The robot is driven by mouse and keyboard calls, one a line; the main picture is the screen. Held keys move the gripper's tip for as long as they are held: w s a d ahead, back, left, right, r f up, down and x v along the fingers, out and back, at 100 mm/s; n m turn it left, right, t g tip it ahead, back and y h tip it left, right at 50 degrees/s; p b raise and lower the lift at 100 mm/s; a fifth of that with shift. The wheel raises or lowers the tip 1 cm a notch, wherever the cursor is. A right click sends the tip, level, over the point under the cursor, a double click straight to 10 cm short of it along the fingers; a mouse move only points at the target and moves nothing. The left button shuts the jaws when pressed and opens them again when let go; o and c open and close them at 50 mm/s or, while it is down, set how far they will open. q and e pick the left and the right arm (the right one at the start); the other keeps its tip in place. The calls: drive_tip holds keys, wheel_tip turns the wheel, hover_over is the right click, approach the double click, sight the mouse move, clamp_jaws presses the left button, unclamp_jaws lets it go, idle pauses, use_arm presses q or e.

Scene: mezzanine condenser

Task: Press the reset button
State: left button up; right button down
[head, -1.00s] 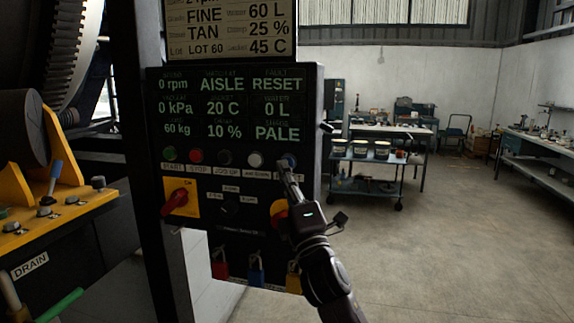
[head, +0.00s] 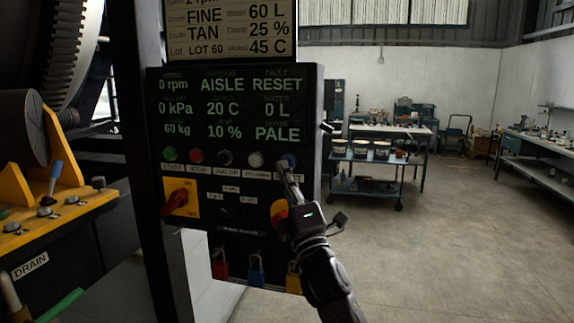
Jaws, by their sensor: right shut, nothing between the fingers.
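The black control panel (head: 238,185) stands in the middle of the head view, with a row of round buttons under its green text. The blue button (head: 288,158) at the right end of the row is partly hidden by my right gripper (head: 287,168). That gripper is shut and empty, its fingertips at the blue button's lower edge; I cannot tell whether they touch it. My left gripper is not in view.
Left of the blue button are white (head: 256,160), black (head: 224,157), red (head: 196,156) and green (head: 169,154) buttons. A red switch (head: 177,199) and a partly hidden red knob (head: 278,212) sit below. Padlocks (head: 256,270) hang under the panel. Open floor lies to the right.

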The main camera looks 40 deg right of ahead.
drive_tip(key=shift+w, duration=0.1)
drive_tip(key=shift+w+d, duration=0.2)
drive_tip(key=shift+d, duration=0.15)
drive_tip(key=shift+w+d, duration=0.3)
idle(1.0)
drive_tip(key=shift+s+a, duration=0.6)
drive_tip(key=shift+a, duration=0.05)
idle(0.4)
drive_tip(key=s+a, duration=0.3)
drive_tip(key=shift+s+a+p, duration=0.1)
drive_tip(key=shift+a+p, duration=0.25)
drive_tip(key=shift+a, duration=0.05)
idle(0.7)
